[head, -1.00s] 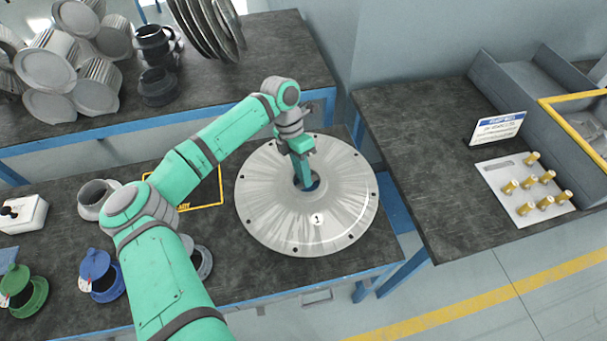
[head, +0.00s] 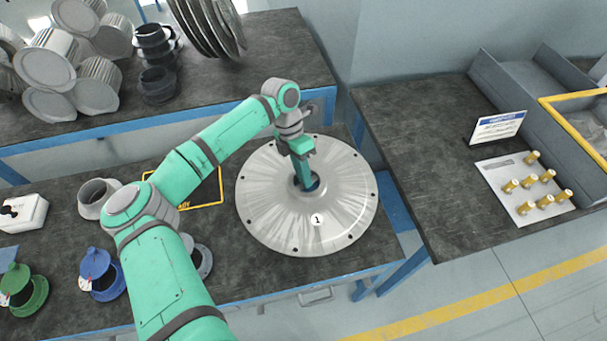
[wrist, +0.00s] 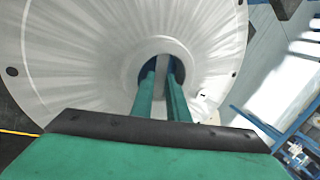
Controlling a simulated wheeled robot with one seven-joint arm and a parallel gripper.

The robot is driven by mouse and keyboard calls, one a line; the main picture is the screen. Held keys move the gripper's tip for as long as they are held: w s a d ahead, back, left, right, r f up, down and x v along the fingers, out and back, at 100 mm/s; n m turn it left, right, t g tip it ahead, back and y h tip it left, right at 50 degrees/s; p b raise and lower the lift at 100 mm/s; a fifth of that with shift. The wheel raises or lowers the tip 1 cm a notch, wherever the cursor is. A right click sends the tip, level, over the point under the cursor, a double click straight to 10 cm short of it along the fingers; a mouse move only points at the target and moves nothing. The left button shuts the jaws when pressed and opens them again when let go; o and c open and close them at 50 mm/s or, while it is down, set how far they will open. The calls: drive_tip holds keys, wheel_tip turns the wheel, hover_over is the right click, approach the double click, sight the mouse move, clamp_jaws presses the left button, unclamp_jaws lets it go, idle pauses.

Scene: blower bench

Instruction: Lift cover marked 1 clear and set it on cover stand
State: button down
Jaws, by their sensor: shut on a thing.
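The cover marked 1 (head: 270,215) is a large round grey metal disc with a central hole and small holes around its rim. It is at the right end of the front bench in the head view. It also fills much of the wrist view (wrist: 90,60). My gripper (head: 307,183) reaches down to the central hole, and its fingers (wrist: 162,95) are shut on the cover at the hole's edge. Whether the cover touches what is under it is hidden. I cannot pick out the cover stand with certainty.
A yellow outlined area (head: 205,192) lies left of the cover. Blue (head: 100,275) and green (head: 25,290) flanged parts stand at the front left. The right bench (head: 410,130) has clear room left of a plate with brass fittings (head: 525,190). Stacked discs (head: 208,25) stand behind.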

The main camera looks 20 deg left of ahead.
drive_tip(key=shift+f, duration=0.25)
idle(0.3)
drive_tip(key=c, duration=1.6)
unclamp_jaws()
drive_tip(key=shift+c, duration=0.2)
drive_tip(key=shift+f, duration=0.1)
